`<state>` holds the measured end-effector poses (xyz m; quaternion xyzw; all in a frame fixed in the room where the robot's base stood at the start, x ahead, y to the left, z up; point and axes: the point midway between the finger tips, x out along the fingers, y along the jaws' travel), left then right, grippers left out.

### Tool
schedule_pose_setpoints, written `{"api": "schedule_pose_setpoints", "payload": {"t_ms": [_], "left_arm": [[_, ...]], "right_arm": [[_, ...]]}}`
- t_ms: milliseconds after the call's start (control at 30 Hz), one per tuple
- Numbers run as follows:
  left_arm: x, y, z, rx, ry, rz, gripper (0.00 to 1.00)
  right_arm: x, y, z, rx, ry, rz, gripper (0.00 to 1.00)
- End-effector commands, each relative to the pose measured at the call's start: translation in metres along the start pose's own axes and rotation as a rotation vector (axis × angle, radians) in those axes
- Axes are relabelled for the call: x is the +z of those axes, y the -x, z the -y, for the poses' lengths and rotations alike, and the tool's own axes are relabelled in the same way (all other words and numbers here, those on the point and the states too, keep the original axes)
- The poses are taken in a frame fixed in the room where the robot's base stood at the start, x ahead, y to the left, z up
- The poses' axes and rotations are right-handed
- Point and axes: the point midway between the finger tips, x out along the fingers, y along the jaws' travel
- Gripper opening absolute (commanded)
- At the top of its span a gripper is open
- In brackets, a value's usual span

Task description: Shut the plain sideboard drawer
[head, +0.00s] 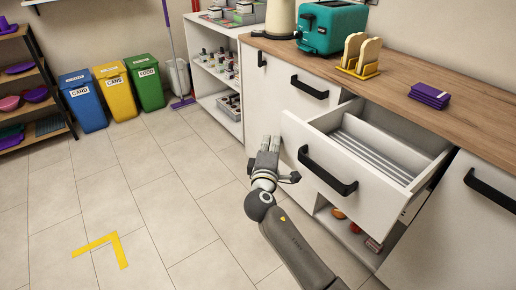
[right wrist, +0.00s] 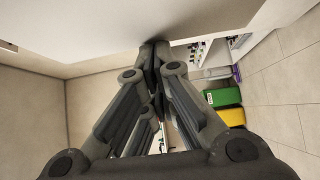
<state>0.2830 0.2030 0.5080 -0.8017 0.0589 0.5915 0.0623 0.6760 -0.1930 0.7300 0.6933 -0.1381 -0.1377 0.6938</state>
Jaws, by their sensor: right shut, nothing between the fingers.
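The plain white sideboard drawer (head: 376,203) stands pulled out below the wooden worktop, with its ribbed inside visible. Its black bar handle (head: 328,172) is on the front. My right gripper (head: 269,143) is just left of the drawer front's left edge, over the floor side, with its fingers shut and empty. In the right wrist view, the closed fingertips (right wrist: 153,52) point at a large white panel (right wrist: 120,35), which appears to be the sideboard's or drawer's front. I cannot tell if they touch it. My left gripper is not in view.
The worktop (head: 480,115) holds a teal toaster (head: 330,28), a toast rack (head: 360,55) and purple coasters (head: 429,96). An open compartment under the drawer holds small items (head: 338,213). Recycling bins (head: 115,92) stand at the back left. The tiled floor (head: 170,185) is clear.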

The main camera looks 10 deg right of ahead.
Motion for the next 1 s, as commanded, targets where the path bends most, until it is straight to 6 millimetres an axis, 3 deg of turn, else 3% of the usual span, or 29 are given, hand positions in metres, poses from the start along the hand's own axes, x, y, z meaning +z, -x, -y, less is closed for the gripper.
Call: {"api": "schedule_pose_setpoints", "payload": {"t_ms": [333, 600, 733, 1000], "left_arm": [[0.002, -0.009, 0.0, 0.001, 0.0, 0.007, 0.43], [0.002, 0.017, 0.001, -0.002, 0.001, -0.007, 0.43], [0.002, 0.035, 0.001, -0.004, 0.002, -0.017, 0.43], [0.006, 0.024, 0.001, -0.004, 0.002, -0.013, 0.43]], "right_arm": [[0.072, -0.07, 0.0, 0.002, 0.003, 0.006, 0.0], [0.124, -0.122, 0.001, 0.001, 0.002, 0.006, 0.0], [0.146, -0.144, 0.002, 0.001, 0.001, 0.005, 0.0], [0.177, -0.176, 0.001, 0.001, 0.0, 0.002, 0.0]]}}
